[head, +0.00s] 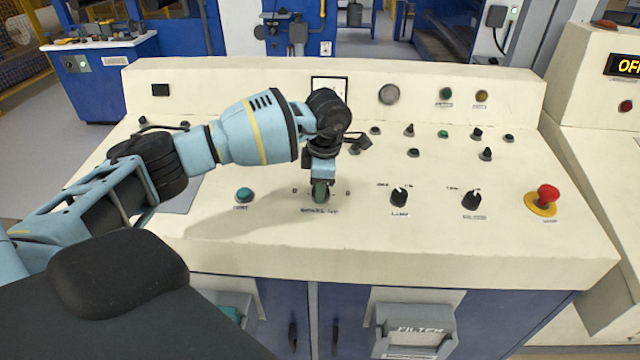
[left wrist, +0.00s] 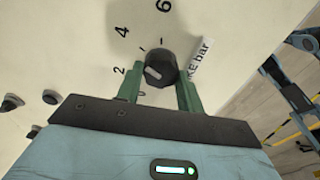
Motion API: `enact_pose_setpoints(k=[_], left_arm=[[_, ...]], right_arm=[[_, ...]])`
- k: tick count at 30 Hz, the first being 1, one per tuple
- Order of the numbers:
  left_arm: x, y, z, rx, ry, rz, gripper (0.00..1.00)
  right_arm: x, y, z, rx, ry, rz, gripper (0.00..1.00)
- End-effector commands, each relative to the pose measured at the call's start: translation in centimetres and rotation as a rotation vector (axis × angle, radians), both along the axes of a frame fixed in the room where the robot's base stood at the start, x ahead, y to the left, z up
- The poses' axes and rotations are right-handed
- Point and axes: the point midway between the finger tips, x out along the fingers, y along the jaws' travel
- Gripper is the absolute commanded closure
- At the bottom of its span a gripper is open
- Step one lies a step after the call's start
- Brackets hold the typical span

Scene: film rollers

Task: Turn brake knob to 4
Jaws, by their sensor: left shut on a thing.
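The brake knob (left wrist: 161,66) is a dark round knob on the cream panel, in the left wrist view between the green fingers of my left gripper (left wrist: 160,80). The gripper is shut on it. Its pale pointer mark faces left, roughly towards the printed 2 (left wrist: 119,70). The 4 (left wrist: 121,32) and the 6 (left wrist: 163,6) are printed further round the dial. A partly covered label ending in "KE bar" (left wrist: 198,57) is beside the knob. In the head view my left gripper (head: 320,192) points down at the panel and hides most of the knob. My right gripper is not in view.
On the cream console (head: 440,240), a green button (head: 244,194) is left of the gripper. Two black knobs (head: 399,197) (head: 471,199) and a red emergency button (head: 546,198) are to the right. Several small switches stand behind. The panel front is clear.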

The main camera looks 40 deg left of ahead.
Motion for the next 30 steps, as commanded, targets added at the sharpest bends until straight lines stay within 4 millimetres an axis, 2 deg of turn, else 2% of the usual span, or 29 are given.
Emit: enact_pose_setpoints(k=[18,19,23,30], left_arm=[[0.0,0.01,-0.02,0.003,0.002,-0.041,0.86],[0.0,0.02,-0.02,0.003,0.002,-0.041,0.59],[0.0,0.01,-0.02,0.003,0.002,-0.041,0.42],[0.0,0.0,-0.01,0.003,0.002,-0.041,0.41]], right_arm=[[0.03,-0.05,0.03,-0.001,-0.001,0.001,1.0],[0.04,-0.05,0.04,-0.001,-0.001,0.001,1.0],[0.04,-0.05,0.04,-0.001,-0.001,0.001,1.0],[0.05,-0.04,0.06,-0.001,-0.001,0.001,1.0]])
